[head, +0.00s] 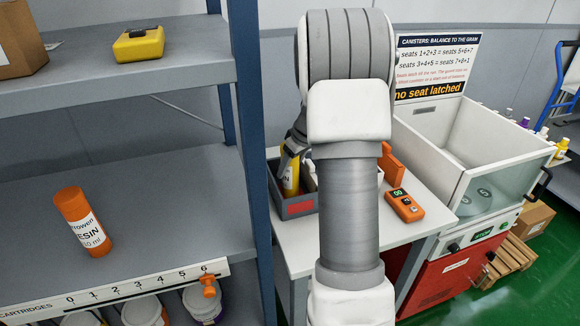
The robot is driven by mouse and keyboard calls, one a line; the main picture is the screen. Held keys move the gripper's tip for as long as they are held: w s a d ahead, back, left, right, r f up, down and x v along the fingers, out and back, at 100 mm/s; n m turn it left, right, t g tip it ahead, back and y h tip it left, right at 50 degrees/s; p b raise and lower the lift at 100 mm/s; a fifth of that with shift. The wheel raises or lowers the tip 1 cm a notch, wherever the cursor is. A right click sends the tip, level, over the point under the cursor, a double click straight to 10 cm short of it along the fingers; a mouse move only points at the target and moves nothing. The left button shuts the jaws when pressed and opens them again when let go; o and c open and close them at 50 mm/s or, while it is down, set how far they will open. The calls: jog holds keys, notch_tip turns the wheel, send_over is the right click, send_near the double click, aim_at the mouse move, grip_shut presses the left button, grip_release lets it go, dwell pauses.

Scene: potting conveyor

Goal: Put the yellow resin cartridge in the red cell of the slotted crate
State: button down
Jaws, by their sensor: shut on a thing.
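The yellow resin cartridge (290,182) is upright at the dark grey slotted crate (279,209) on the white table. Its lower end is hidden behind the crate's front wall or in a cell, so I cannot tell whether it touches the floor. A red patch (299,209) marks the crate's front, below the cartridge. My gripper (292,158) is shut on the cartridge's upper part, above the crate. My arm hides the crate's right side and part of the gripper.
A shelf unit (247,120) stands close left of the crate, holding an orange resin cartridge (82,222) and a yellow device (138,44). An orange meter (404,206) lies on the table (300,248). A white open-topped machine (470,150) stands right.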

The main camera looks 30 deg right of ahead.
jog(key=shift+f+b, duration=0.15)
jog(key=shift+b, duration=0.15)
jog(key=shift+c, duration=2.1)
grip_release()
jog(key=shift+r+p, duration=0.35)
jog(key=shift+p, duration=0.1)
jog(key=v, duration=1.1)
jog(key=shift+s+r+p, duration=0.2)
jog(key=shift+r+p, duration=0.1)
jog(key=shift+p, duration=0.05)
